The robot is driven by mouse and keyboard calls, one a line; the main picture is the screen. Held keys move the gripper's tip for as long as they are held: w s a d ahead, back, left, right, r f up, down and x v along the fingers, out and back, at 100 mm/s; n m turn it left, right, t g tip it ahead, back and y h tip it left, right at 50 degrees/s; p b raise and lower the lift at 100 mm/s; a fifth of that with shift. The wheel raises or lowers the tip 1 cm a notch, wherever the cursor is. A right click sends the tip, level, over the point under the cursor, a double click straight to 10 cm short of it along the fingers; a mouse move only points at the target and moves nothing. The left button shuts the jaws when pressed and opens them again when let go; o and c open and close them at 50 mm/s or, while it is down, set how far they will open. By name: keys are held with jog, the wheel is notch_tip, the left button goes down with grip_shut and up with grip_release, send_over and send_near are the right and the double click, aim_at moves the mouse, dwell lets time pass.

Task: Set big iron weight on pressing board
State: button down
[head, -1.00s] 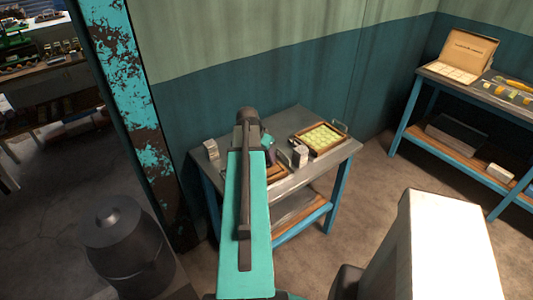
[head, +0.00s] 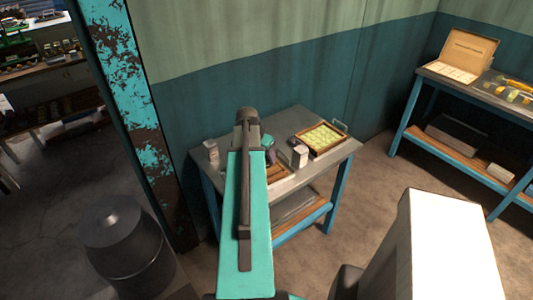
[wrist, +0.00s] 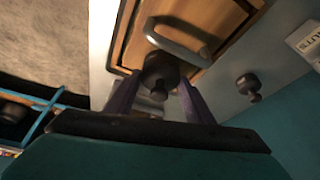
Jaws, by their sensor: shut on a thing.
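A dark, round iron weight with a knob (wrist: 160,72) is between the two purple-grey fingers of my gripper (wrist: 158,100) in the wrist view, and the gripper is shut on it. Behind it is a wooden board or frame (wrist: 128,48) with a metal handle (wrist: 178,42); I cannot tell whether the weight touches it. A smaller dark weight (wrist: 248,84) stands on the grey tabletop to the right. In the head view my arm hides most of the gripper (head: 270,155) and the held weight. Part of a slatted wooden piece (head: 281,175) shows beside the arm.
The blue-legged table (head: 338,154) stands against the wall. It bears a wooden tray with pale yellow-green contents (head: 322,137), a white carton (head: 300,156) and a small grey item (head: 210,148). A second bench (head: 437,77) is at the right.

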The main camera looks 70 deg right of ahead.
jog(key=c, duration=0.8)
grip_release()
jog(key=shift+o, duration=0.5)
jog(key=shift+f, duration=0.1)
jog(key=o, duration=0.4)
jog(key=shift+w+r+p, duration=0.1)
jog(key=shift+r+p, duration=1.65)
jog(key=shift+r, duration=1.8)
